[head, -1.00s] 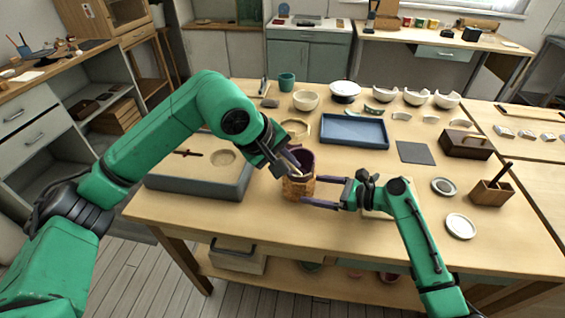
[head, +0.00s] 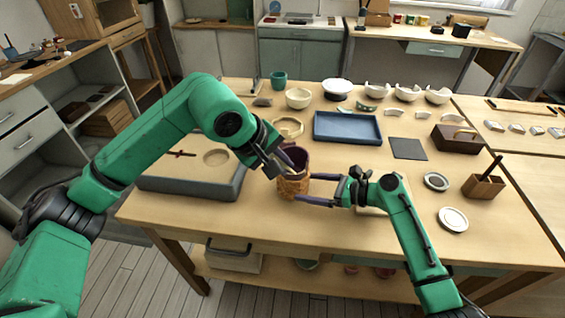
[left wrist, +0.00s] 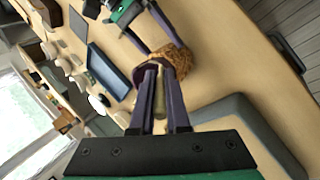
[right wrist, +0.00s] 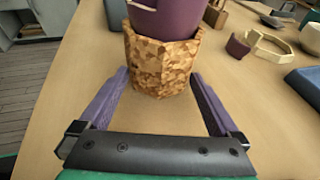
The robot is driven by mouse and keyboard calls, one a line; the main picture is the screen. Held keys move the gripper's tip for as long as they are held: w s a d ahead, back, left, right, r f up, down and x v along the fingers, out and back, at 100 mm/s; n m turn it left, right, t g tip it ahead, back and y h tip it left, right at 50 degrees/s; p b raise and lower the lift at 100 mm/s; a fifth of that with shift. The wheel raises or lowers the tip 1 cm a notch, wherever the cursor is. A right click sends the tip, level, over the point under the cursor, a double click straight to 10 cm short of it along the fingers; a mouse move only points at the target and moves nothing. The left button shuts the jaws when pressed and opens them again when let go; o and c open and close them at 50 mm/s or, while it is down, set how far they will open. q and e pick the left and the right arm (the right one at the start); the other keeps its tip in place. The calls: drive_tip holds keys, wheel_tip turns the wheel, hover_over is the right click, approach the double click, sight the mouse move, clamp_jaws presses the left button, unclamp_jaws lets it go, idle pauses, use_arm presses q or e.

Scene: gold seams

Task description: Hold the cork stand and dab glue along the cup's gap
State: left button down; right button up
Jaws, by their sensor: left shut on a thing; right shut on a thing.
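The purple cup (head: 301,160) sits in the cork stand (head: 293,187) near the table's front. In the right wrist view the cup (right wrist: 165,18) rises upright from the speckled cork stand (right wrist: 160,65). My right gripper (head: 320,188) is shut on the cork stand, one finger on each side. My left gripper (head: 280,161) is shut on a thin tan stick (left wrist: 160,98), seen between its fingers in the left wrist view. The stick's tip is at the cup's rim, partly hidden; I cannot tell if it touches.
A sand-coloured tray (head: 190,185) lies left of the cup. A purple shard (right wrist: 238,46) and a pale ring (head: 288,127) lie behind it. A blue tray (head: 348,140), bowls, a grey mat (head: 408,149) and a wooden box (head: 458,140) stand farther back and right.

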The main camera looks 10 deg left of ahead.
use_arm(q)
drive_tip(key=shift+r, duration=0.2)
drive_tip(key=shift+d, duration=0.1)
drive_tip(key=shift+w+d, duration=0.5)
drive_tip(key=shift+d, duration=0.3)
drive_tip(key=shift+f, duration=0.25)
idle(0.5)
drive_tip(key=shift+r, duration=0.25)
wheel_tip(320, 180, up, 8)
idle(0.9)
